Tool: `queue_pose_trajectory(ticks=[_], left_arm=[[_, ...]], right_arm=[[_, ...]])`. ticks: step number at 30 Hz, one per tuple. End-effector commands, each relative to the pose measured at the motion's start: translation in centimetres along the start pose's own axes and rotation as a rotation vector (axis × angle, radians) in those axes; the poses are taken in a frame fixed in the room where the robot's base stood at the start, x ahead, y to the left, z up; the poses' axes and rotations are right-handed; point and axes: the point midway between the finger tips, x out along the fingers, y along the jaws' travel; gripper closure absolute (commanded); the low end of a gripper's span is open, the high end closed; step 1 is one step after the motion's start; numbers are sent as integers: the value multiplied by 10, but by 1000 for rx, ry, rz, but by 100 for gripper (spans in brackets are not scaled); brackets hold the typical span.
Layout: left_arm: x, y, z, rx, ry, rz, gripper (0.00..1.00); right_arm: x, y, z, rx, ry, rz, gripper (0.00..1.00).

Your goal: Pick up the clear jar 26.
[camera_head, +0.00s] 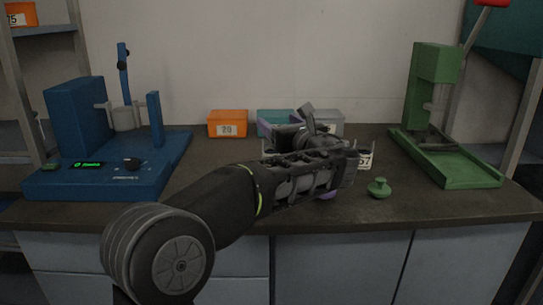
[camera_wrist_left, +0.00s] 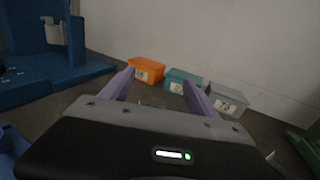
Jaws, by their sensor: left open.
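A small clear jar (camera_head: 366,158) with a white label stands on the dark bench, right of my left gripper in the head view. The gripper partly covers it, and its number is too small to read. My left gripper (camera_head: 308,152) is over the middle of the bench. No jar can be made out in that view. My right gripper is in neither view.
An orange bin (camera_head: 228,123), a teal bin (camera_head: 275,115) and a grey bin (camera_head: 329,116) stand along the wall. A blue machine (camera_head: 75,120) is at left, a green press (camera_head: 433,65) at right. A green knobbed piece (camera_head: 379,188) lies near the front.

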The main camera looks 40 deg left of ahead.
Motion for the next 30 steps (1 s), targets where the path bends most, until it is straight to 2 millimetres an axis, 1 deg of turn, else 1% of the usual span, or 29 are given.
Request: queue_pose_trajectory(ticks=[1,9,12,15,26,30], left_arm=[[0,0,-11,4,1,1,31],[0,0,-64,4,1,1,31],[0,1,-79,2,1,1,31],[10,0,-74,0,1,1,31],[13,0,-73,1,1,1,31],[24,1,-74,1,1,3,31]], right_arm=[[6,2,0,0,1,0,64],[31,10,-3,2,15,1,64],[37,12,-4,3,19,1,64],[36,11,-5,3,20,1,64],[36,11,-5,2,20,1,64],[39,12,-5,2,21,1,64]])
